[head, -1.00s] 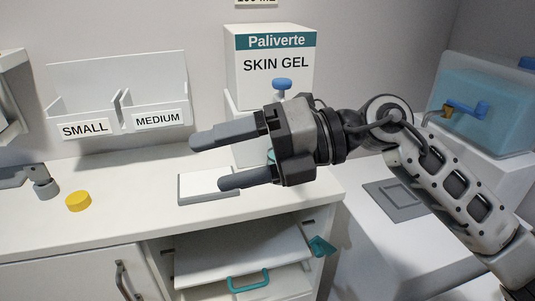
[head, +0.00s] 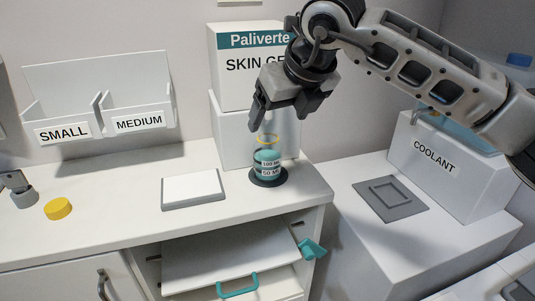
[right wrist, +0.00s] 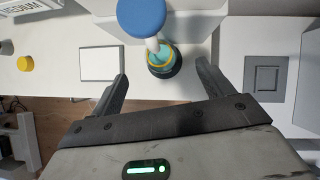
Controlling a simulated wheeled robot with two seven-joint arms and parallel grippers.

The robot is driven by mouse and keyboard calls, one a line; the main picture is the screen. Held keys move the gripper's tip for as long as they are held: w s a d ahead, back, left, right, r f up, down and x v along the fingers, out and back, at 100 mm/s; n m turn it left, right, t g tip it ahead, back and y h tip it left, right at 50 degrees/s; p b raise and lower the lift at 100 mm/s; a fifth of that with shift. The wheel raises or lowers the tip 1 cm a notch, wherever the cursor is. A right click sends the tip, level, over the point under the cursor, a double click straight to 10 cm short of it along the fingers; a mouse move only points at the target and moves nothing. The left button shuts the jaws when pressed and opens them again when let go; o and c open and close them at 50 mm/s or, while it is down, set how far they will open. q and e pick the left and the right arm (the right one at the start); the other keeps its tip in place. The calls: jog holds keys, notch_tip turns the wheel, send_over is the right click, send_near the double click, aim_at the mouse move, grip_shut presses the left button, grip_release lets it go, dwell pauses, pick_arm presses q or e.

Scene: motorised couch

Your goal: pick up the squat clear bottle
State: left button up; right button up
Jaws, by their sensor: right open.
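The squat clear bottle (head: 267,163) stands upright on a dark round base on the counter, in front of the skin gel dispenser (head: 228,132). It has 50 and 100 ML marks, teal contents and a yellow ring at its top. In the right wrist view the bottle (right wrist: 158,72) shows between the fingers, partly hidden by the dispenser's blue knob (right wrist: 141,17). My right gripper (head: 279,118) is open and empty, pointing down above the bottle and apart from it.
A white flat pad (head: 191,189) lies left of the bottle. A yellow cap (head: 59,209) and bins marked SMALL and MEDIUM (head: 138,122) are farther left. A COOLANT box (head: 437,160) and a grey square plate (head: 390,199) are on the right. An open drawer (head: 230,260) juts out below.

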aim_at(272, 133)
jog(key=p+x, duration=0.1)
jog(key=x, duration=0.6)
jog(key=shift+a+f, duration=0.1)
jog(key=shift+f, duration=0.25)
jog(key=c, duration=1.2)
jog(key=shift+r, duration=0.15)
